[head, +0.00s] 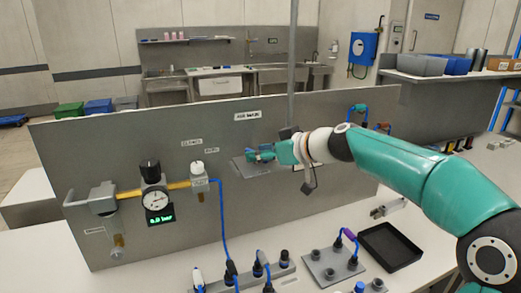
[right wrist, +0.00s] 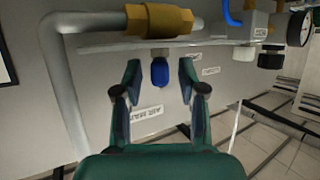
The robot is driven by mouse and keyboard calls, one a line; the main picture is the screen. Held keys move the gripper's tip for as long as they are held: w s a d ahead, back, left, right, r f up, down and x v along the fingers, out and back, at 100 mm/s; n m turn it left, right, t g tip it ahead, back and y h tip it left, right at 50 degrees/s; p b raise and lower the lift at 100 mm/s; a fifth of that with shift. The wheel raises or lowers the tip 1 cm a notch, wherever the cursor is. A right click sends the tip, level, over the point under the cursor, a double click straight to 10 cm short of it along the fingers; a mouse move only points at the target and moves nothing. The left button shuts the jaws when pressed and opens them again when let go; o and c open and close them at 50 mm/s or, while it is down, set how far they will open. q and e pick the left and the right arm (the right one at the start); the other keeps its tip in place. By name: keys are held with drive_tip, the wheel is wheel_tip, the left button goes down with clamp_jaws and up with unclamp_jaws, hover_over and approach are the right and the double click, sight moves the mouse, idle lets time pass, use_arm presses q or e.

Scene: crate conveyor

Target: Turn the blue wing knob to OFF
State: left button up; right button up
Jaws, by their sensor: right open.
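The blue wing knob (right wrist: 160,72) hangs below a brass fitting (right wrist: 160,19) on a grey pipe, seen in the right wrist view. My right gripper (head: 262,153) is at the grey panel (head: 130,125) in the head view and largely covers the knob there. In the right wrist view its two fingers stand apart, one on each side of the knob, with visible gaps. I cannot tell how deep the knob sits between the fingertips. Any OFF marking is not legible. My left gripper is not in view.
To the left on the panel are a pressure gauge (head: 157,201), a green display and brass piping with a blue hose (head: 223,220). On the white table in front are a black tray (head: 390,247) and a grey plate with fittings (head: 331,266).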

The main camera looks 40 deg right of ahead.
drive_tip(key=shift+w, duration=0.15)
drive_tip(key=shift+c, duration=0.3)
clamp_jaws()
